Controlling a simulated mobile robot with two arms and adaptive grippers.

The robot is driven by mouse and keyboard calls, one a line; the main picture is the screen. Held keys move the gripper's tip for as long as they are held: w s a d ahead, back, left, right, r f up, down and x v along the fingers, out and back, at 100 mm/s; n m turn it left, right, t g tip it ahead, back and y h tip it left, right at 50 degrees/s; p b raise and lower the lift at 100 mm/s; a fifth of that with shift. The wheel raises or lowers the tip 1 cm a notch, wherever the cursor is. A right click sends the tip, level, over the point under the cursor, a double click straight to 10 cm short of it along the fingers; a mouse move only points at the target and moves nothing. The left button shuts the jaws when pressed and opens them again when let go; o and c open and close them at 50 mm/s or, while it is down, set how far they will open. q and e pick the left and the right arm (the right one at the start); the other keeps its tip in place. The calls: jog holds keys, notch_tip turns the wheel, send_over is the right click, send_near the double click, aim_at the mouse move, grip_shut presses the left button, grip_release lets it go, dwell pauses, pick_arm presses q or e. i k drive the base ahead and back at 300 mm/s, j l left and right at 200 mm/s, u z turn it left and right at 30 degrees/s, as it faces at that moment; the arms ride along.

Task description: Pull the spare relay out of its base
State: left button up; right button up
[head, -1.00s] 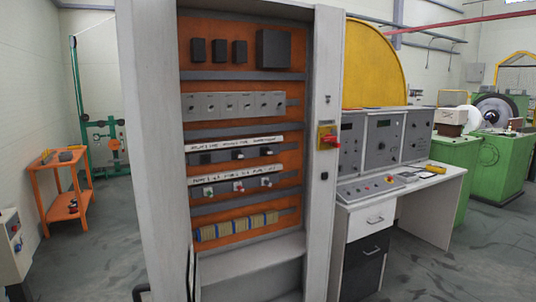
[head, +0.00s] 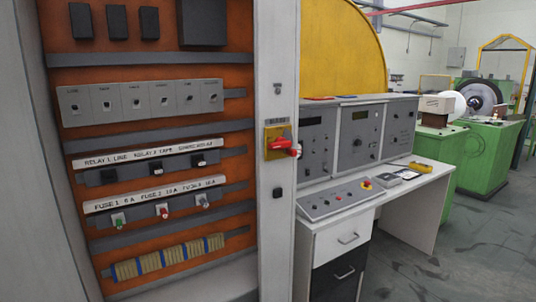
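The open cabinet in the head view has an orange back panel (head: 150,72). A row of three small dark relays sits on a grey rail under a white label strip (head: 150,153). The strip reads "RELAY 1 LINE" at the left and "RELAY 2" in the middle; the third label is too blurred to read. The left relay (head: 108,177), the middle relay (head: 153,168) and the right relay (head: 198,159) are all seated in the row. The right one stands under the unread label, so I cannot confirm it is the spare. Neither of my grippers is in view.
A row of grey breakers (head: 140,99) is above the relays, fuses with coloured ends (head: 162,210) below, then yellowish terminal blocks (head: 165,257). A red rotary switch (head: 281,143) juts from the cabinet's right post. A control desk (head: 340,200) stands close on the right.

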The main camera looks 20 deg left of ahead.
aim_at(200, 162)
jog(key=i+l+u, duration=0.15)
jog(key=i, duration=0.35)
jog(key=i+u, duration=0.1)
jog(key=i, duration=0.4)
jog(key=i+l+u, duration=0.15)
jog(key=i, duration=0.3)
jog(key=i+l+u, duration=0.15)
jog(key=i+u, duration=0.15)
jog(key=u, duration=0.15)
jog(key=i+l+u, duration=0.2)
jog(key=u, duration=0.25)
jog(key=i+l+u, duration=0.2)
jog(key=l+u, duration=0.25)
jog(key=i+l+u, duration=0.15)
jog(key=l+u, duration=0.3)
jog(key=i+l+u, duration=0.1)
jog(key=l+u, duration=0.2)
jog(key=l, duration=0.15)
jog(key=l+u, duration=0.25)
jog(key=l, duration=0.25)
